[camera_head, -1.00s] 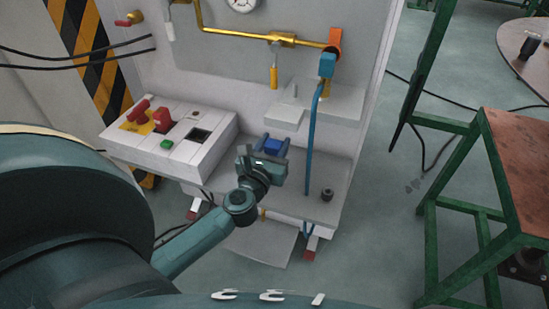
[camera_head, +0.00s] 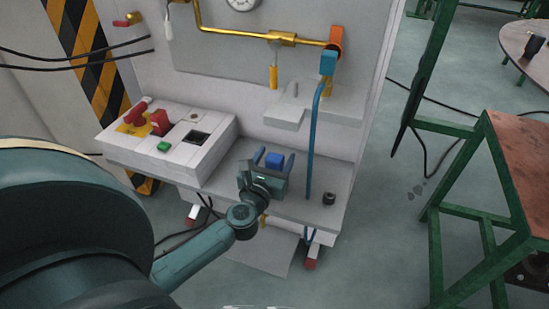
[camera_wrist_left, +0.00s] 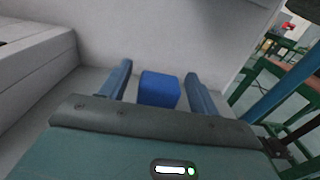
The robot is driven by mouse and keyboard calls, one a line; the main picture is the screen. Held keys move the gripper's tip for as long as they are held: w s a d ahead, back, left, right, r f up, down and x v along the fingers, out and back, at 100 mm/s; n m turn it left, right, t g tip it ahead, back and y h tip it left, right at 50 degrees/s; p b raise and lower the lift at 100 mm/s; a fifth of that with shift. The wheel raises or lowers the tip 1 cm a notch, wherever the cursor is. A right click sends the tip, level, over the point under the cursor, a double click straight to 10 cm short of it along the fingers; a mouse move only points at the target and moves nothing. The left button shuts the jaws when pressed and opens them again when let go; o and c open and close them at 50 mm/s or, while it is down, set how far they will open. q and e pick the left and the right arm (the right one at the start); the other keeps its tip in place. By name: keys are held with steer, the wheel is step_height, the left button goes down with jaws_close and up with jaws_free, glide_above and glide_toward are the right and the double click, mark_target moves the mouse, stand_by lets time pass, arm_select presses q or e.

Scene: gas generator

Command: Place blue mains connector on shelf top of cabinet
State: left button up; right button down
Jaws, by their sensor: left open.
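The blue mains connector (camera_head: 275,160), a small blue block, appears to rest on the grey shelf top (camera_head: 230,165) at the base of the cabinet (camera_head: 350,135). My left gripper (camera_head: 273,157) is open, with one finger on each side of the connector. In the left wrist view the connector (camera_wrist_left: 159,90) stands between the two blue fingers, with a visible gap on both sides. Its lower edge is hidden behind the gripper body. My right gripper is not in view.
A control box (camera_head: 170,140) with red switches stands left of the connector. A blue hose (camera_head: 315,140) runs down on the right, near a small black fitting (camera_head: 329,198). A small ledge (camera_head: 315,108) projects above. A green-framed table (camera_head: 520,165) stands farther right.

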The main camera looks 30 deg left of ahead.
arm_select(q)
steer(key=shift+r, duration=0.25)
steer(key=v, duration=1.1)
steer(key=s+d+r+m+t+h, duration=0.15)
steer(key=d+m+h, duration=0.3)
steer(key=m, duration=0.55)
steer(key=s+d+r+m+h, duration=0.25)
steer(key=d+m, duration=0.25)
steer(key=m, duration=0.4)
steer(key=s+d+f+m+g+h, duration=0.1)
steer(key=s+d+f+m+g, duration=0.1)
steer(key=m, duration=1)
steer(key=s+d+f+m+g+h, duration=0.1)
steer(key=s+d+f+m+g, duration=0.1)
steer(key=m, duration=0.9)
steer(key=shift+s+d+f+m+g+b, duration=0.25)
steer(key=shift+d+m+g+b, duration=0.15)
steer(key=shift+d+g, duration=0.25)
